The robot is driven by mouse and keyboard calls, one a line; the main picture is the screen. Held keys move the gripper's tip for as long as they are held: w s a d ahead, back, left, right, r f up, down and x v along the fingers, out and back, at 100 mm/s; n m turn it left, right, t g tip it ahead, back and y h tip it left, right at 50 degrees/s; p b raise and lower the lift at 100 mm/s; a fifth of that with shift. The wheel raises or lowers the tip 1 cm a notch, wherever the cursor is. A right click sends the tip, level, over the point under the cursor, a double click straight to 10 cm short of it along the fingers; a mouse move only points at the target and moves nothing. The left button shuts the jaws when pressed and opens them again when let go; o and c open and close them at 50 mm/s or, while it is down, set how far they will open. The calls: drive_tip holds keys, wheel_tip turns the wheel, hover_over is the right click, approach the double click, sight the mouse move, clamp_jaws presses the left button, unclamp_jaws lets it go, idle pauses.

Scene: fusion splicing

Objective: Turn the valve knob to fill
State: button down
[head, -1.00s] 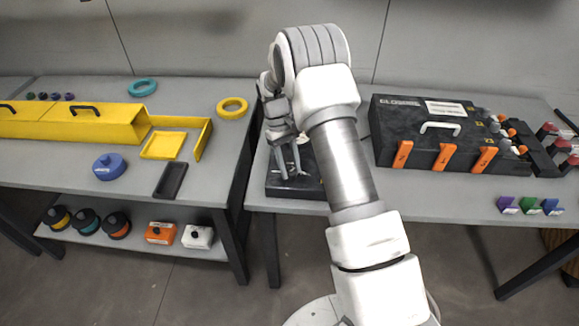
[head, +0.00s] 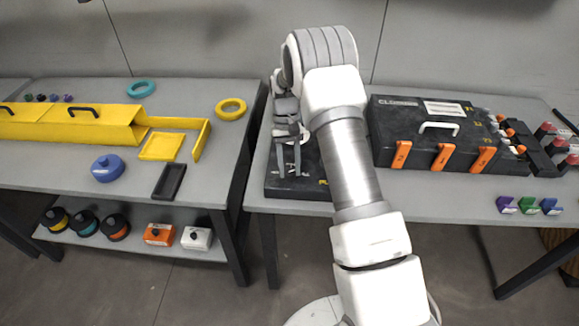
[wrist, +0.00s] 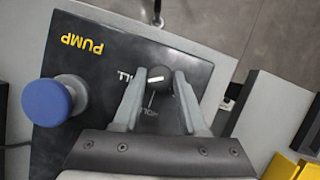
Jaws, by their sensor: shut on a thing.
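The valve knob (wrist: 159,77) is a small black knob with a white pointer line, on the dark pump panel (wrist: 95,65). In the wrist view it sits between the fingertips of my gripper (wrist: 159,82), which is shut on it. The white pointer line runs nearly across the picture. White lettering by the knob is partly covered by the fingers; only "LL" and part of "HOLD" show. In the head view my gripper (head: 288,172) points down over the panel (head: 285,190), and the knob is too small to make out.
A blue round knob (wrist: 47,102) stands on the panel beside yellow "PUMP" lettering. In the head view a black case (head: 410,155) with orange latches lies right of my arm. A yellow tray (head: 160,147) and a blue canister (head: 108,168) are on the left table.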

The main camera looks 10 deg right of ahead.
drive_tip(key=shift+c, duration=2.3)
unclamp_jaws()
drive_tip(key=p+v, duration=0.1)
drive_tip(key=v, duration=1.6)
drive_tip(key=shift+r, duration=0.25)
